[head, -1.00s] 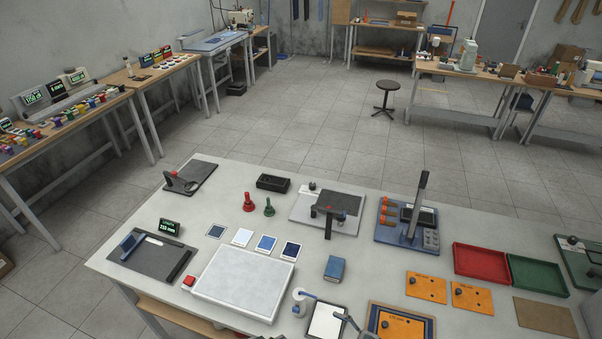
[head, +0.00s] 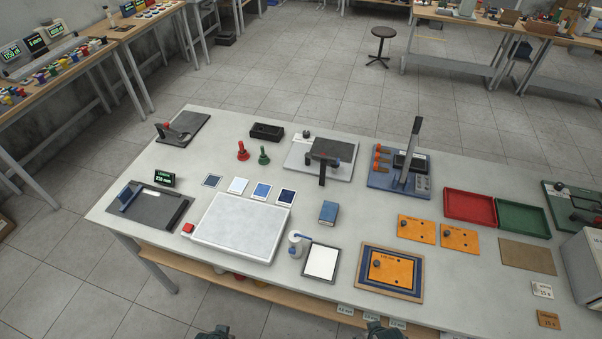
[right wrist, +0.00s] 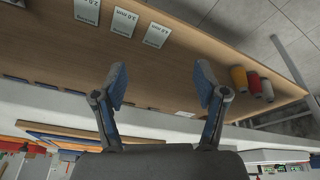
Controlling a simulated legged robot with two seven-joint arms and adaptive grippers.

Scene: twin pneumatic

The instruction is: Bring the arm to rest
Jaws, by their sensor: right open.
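My right gripper (right wrist: 161,84) is open in the right wrist view, with its two blue-grey fingers apart and nothing between them. In the head view a dark part of it (head: 383,331) shows at the bottom edge, in front of the table's front edge. A dark part of my left arm or gripper (head: 212,333) shows at the bottom edge further left; its fingers cannot be made out. The white worktable (head: 330,235) lies beyond both.
A wooden shelf (right wrist: 60,50) with labels and several coloured cylinders (right wrist: 252,83) shows in the right wrist view. Floor is clear at lower left.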

